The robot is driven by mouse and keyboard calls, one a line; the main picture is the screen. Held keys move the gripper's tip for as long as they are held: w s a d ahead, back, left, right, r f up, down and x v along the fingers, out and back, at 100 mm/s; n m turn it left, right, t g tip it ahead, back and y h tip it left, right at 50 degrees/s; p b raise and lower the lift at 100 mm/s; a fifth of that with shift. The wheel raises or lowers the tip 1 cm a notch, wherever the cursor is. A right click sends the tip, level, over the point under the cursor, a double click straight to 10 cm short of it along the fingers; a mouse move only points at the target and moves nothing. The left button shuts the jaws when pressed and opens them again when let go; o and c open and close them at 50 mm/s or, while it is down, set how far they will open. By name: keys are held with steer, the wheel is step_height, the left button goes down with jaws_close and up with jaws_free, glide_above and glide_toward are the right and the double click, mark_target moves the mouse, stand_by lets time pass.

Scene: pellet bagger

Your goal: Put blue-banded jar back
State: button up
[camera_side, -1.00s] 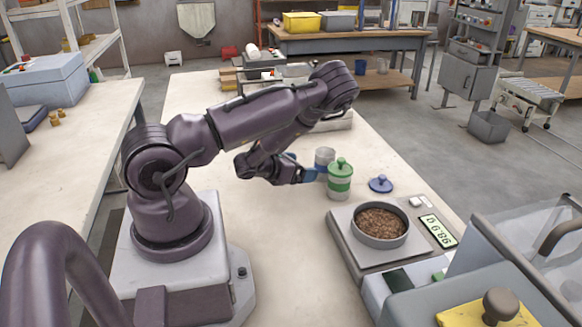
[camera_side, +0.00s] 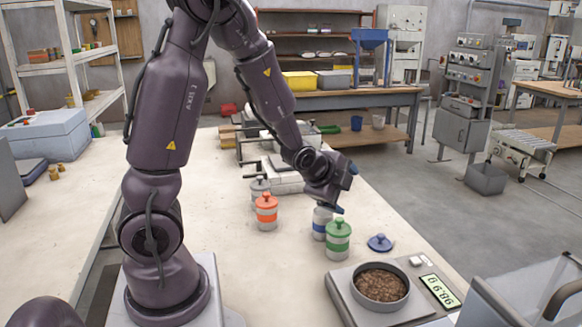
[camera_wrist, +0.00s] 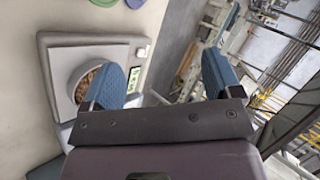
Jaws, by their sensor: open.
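The blue-banded jar (camera_side: 319,224) stands upright on the bench in the side view, partly hidden behind the green-banded jar (camera_side: 338,240). Its top is close under my gripper and I cannot see its mouth clearly. A blue knobbed lid (camera_side: 380,243) lies on the bench to the right of the jars. My gripper (camera_side: 345,188) is above and slightly right of the blue-banded jar, apart from it. In the wrist view my gripper (camera_wrist: 164,80) has its two blue fingers spread wide with nothing between them.
An orange-banded jar (camera_side: 266,212) and a grey-lidded jar (camera_side: 260,190) stand to the left. A scale (camera_side: 345,300) bearing a pan of brown pellets (camera_side: 381,286) is in front of the green-banded jar. The bench is clear at front left.

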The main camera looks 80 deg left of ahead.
steer(key=s+d+r+n+g+h, duration=0.1)
steer(key=s+d+r+n+h, duration=0.25)
steer(key=d+r+n, duration=0.45)
steer(key=s+d+r+n+g, duration=0.2)
steer(key=s+d+r, duration=0.4)
steer(key=s, duration=0.6)
steer(key=d, duration=0.2)
steer(key=shift+d+n+h, duration=0.3)
steer(key=shift+h, duration=0.05)
